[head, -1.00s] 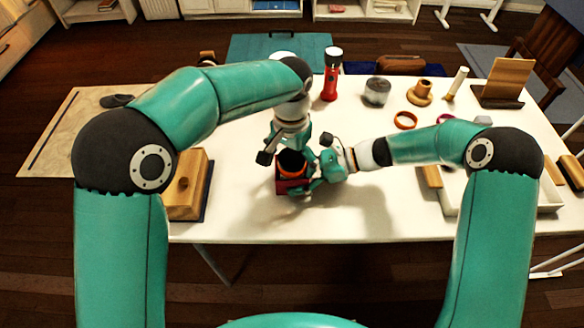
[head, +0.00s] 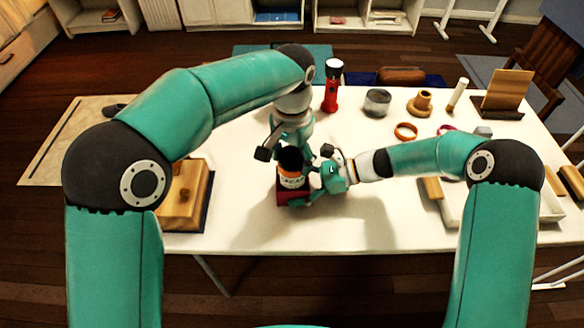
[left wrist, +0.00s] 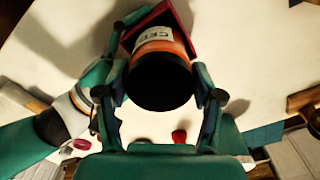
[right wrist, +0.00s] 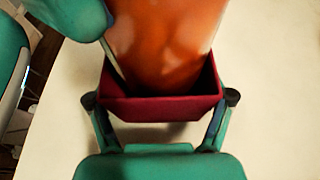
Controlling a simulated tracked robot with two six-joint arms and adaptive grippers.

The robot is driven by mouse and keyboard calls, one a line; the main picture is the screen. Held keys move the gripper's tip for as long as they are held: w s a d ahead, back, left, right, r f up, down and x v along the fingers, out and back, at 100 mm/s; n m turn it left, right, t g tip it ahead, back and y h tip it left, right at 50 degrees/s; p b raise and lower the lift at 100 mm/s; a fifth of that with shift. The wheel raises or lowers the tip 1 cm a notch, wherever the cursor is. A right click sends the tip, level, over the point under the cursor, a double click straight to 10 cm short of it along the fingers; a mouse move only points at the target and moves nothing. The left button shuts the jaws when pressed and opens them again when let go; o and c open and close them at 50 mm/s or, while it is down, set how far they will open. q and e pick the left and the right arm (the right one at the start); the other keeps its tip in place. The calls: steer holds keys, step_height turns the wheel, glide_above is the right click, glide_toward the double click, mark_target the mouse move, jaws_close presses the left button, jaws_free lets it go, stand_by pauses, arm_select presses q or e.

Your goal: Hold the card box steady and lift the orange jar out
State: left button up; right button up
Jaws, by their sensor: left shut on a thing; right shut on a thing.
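The orange jar (head: 293,181) has a dark lid and a white label. My left gripper (left wrist: 162,78) is shut on it from above, one finger on each side, and the jar stands partly raised out of the card box. The card box (head: 284,197) is dark red and open at the top; it also shows in the right wrist view (right wrist: 160,108). My right gripper (right wrist: 161,98) is shut on the box, with a finger at each side. In the right wrist view the jar's lower end is hidden behind the box's near wall.
A wooden box (head: 184,196) stands at the left of the white table. The table front near the box is clear.

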arm_select(q)
step_height(320, 180, up, 6)
steer(key=shift+f, duration=0.1)
arm_select(e)
steer(key=shift+f, duration=0.1)
steer(key=o, duration=1)
steer(key=shift+d, duration=0.1)
steer(key=v, duration=1.1)
steer(key=shift+d, duration=0.4)
arm_select(q)
steer(key=shift+f, duration=0.1)
